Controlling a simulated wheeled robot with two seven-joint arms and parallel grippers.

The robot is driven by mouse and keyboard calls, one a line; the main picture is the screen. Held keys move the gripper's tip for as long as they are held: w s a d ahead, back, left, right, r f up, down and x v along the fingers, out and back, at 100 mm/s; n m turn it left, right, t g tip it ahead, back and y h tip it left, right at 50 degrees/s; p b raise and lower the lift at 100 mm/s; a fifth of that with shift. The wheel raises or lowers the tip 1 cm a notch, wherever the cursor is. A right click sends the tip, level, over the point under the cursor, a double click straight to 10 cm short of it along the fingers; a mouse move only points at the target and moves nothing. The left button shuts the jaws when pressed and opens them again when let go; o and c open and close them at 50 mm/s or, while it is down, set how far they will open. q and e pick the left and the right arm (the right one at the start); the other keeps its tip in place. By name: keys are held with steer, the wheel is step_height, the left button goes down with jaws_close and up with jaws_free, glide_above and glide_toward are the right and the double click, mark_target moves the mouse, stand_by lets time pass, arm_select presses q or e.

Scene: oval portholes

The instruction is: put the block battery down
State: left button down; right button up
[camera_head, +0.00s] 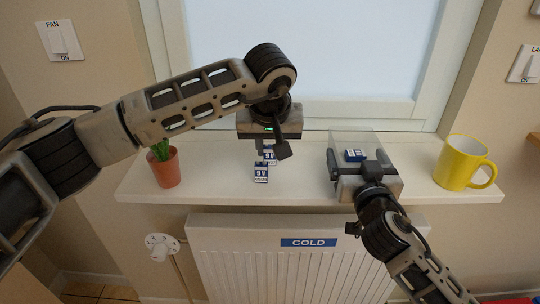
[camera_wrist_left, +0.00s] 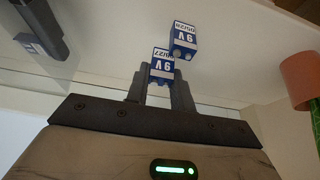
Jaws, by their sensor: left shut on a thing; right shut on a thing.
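My left gripper (camera_head: 267,154) points down over the windowsill and is shut on a blue and white 9V block battery (camera_head: 270,158). In the left wrist view the battery (camera_wrist_left: 162,67) sits between the two fingers (camera_wrist_left: 160,85). It is at or just above the sill; I cannot tell if it touches. A second 9V battery (camera_head: 261,173) stands on the sill close in front of it and slightly left; it also shows in the wrist view (camera_wrist_left: 183,40). My right gripper (camera_head: 361,172) is shut on a clear box (camera_head: 350,142), with a blue battery (camera_head: 354,155) seen inside.
The white sill (camera_head: 220,185) is narrow, with a radiator (camera_head: 290,265) marked COLD below its front edge. A potted plant (camera_head: 164,170) stands at the left end and a yellow mug (camera_head: 460,162) at the right. The sill between plant and batteries is clear. The window is behind.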

arm_select(q)
step_height(320, 180, up, 7)
steer(key=shift+r, duration=0.1)
steer(key=s+d+m+h, duration=0.15)
steer(key=d+m, duration=0.25)
steer(key=d, duration=1.4)
steer(key=shift+m, duration=0.3)
steer(key=f, duration=0.4)
steer(key=shift+w+f, duration=0.2)
steer(key=shift+f, duration=2.35)
steer(key=shift+f, duration=0.1)
steer(key=c, duration=1.2)
jaws_free()
